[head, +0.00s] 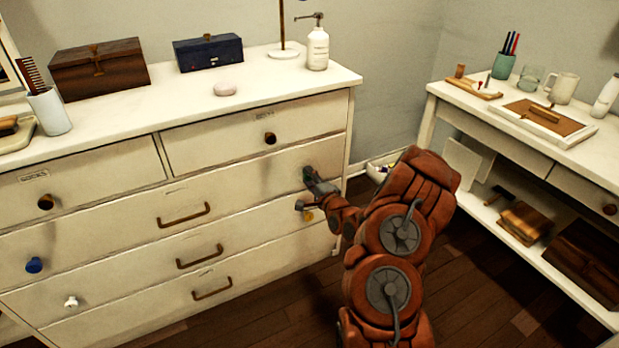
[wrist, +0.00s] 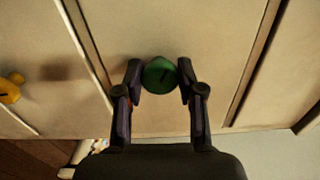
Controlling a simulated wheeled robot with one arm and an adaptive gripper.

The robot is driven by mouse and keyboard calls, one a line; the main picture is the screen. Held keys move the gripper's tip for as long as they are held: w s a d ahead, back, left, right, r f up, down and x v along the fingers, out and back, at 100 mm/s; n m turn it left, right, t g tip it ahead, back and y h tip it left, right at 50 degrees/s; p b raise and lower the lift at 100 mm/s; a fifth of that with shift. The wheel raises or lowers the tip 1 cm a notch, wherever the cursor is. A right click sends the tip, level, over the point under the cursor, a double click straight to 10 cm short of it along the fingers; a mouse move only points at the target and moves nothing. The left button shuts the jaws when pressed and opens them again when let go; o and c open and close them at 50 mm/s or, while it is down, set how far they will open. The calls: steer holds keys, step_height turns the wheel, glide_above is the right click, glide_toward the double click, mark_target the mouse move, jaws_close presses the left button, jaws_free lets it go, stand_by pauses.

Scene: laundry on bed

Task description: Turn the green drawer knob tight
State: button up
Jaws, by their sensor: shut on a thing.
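In the head view my gripper (head: 310,177) reaches the right end of the second drawer row of the white dresser (head: 120,220). The green knob is mostly hidden there by my fingers.
A yellow knob (wrist: 11,87) is on the neighbouring drawer. Blue (head: 34,265), white (head: 71,302) and dark brown (head: 270,138) knobs are on other drawers. Floor in front is clear.

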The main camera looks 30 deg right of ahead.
steer(key=m+b, duration=0.1)
steer(key=m, duration=0.5)
steer(key=m+b, duration=0.2)
steer(key=m, duration=0.4)
steer(key=shift+d, duration=0.1)
stand_by(0.4)
steer(key=o, duration=1.2)
steer(key=shift+c, duration=0.2)
steer(key=s+a, duration=0.1)
steer(key=s, duration=1.1)
steer(key=shift+a+r, duration=0.1)
steer(key=shift+r, duration=0.05)
